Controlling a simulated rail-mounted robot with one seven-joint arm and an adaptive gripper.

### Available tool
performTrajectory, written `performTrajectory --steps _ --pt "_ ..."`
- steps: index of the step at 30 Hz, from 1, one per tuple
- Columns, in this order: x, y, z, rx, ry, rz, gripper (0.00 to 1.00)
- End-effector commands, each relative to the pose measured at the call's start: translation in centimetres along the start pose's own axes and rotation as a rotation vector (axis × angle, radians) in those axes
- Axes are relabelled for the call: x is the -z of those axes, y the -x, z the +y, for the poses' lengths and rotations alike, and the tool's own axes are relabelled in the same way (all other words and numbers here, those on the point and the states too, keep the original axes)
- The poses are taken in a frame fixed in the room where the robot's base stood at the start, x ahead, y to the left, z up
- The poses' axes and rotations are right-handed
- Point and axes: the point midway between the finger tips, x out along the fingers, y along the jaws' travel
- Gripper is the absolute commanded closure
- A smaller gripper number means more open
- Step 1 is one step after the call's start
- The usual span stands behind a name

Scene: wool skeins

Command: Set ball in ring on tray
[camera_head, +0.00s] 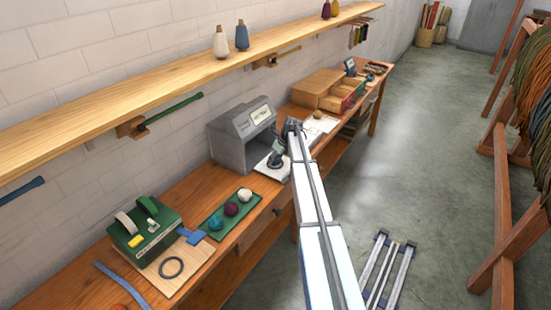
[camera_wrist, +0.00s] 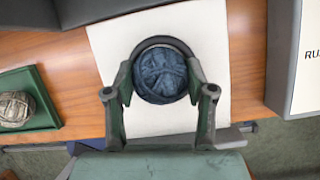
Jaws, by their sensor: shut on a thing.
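My gripper (camera_wrist: 160,88) is shut on a dark blue wool ball (camera_wrist: 160,75), with a green finger on each side of it. The ball is over a dark ring (camera_wrist: 148,43), which shows as an arc around its far side. The ring lies on a white tray (camera_wrist: 112,38). I cannot tell whether the ball rests in the ring or hangs just above it. In the head view, my gripper (camera_head: 276,158) is over the white tray (camera_head: 266,172) in front of a grey machine (camera_head: 242,137); the ring there is hidden or too small to see.
A green tray (camera_head: 213,229) with teal, dark purple and white balls is left of the white tray. Another ring (camera_head: 171,268) lies on a wooden board beside a green box (camera_head: 148,232). A pale lettered thing (camera_wrist: 305,60) stands at right in the wrist view.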

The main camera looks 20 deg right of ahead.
Motion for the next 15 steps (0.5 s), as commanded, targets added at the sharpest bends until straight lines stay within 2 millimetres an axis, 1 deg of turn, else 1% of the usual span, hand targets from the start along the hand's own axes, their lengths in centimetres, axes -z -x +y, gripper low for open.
performTrajectory --steps 13,14,15 --pt "0.5 -1.0 -0.1 -0.001 -0.001 0.002 0.79" --pt "0.5 -1.0 -0.1 -0.001 -0.001 0.002 0.35" --pt "0.5 -1.0 0.0 -0.001 -0.001 0.003 0.2"
